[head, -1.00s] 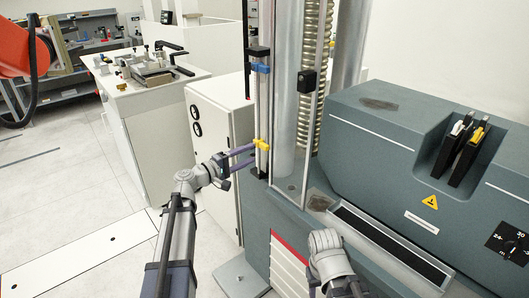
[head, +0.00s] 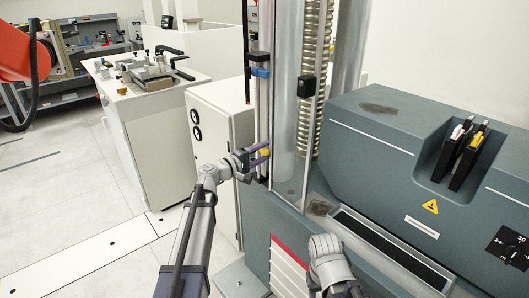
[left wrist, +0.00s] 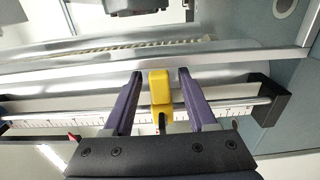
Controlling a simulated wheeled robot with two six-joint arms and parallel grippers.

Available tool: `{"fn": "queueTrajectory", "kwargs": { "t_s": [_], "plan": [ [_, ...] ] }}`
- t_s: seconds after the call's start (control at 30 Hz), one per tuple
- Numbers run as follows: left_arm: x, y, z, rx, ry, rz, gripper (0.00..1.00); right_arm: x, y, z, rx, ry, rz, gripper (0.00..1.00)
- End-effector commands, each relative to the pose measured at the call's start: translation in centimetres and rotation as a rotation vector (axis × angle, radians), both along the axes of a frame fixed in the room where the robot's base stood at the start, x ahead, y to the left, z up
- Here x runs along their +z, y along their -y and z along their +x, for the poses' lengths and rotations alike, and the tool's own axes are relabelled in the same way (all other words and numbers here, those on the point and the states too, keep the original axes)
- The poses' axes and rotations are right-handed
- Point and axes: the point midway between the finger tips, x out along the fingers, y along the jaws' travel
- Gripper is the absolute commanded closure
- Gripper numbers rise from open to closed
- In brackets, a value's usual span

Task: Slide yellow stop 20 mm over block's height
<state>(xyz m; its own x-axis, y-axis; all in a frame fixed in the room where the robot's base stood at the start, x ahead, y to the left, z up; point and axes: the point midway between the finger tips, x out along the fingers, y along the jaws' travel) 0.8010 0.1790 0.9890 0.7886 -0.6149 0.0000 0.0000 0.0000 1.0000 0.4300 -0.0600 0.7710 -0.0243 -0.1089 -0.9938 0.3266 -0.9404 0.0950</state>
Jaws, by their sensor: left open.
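The yellow stop (left wrist: 161,91) sits on a thin rod beside a white scale (left wrist: 236,110) in the left wrist view. My left gripper (left wrist: 158,75) is open, with one purple finger on each side of the stop and a small gap at each. In the head view my left gripper (head: 258,157) is at the lower part of the rod, and the stop (head: 265,151) is partly hidden by the fingers. A blue stop (head: 261,72) and a black block (head: 306,86) are higher up. My right gripper (head: 327,250) is at the front; its fingertips are not clear.
A clear guard and a metal column stand right behind the rod. A dark end bracket (left wrist: 271,100) holds the rod's lower end. The grey machine housing (head: 380,130) fills the right. A white cabinet (head: 215,135) stands close to the left. Open floor lies at the left.

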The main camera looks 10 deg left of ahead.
Motion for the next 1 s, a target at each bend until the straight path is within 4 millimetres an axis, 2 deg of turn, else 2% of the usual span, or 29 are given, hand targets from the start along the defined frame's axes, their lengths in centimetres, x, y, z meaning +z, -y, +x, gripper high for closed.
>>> {"fn": "queueTrajectory", "kwargs": {
  "t_s": [0.1,0.6,1.0],
  "plan": [
    [0.0,-0.01,-0.02,0.0,0.0,0.0,0.43,0.0,0.0,0.0,0.0,0.0,0.0,0.5],
    [0.0,-0.03,-0.03,0.0,0.0,0.0,0.99,0.0,0.0,0.0,0.0,0.0,0.0,0.5],
    [0.01,-0.05,-0.03,0.0,0.0,0.0,1.0,0.0,0.0,0.0,0.0,0.0,0.0,0.5]
  ]
}}
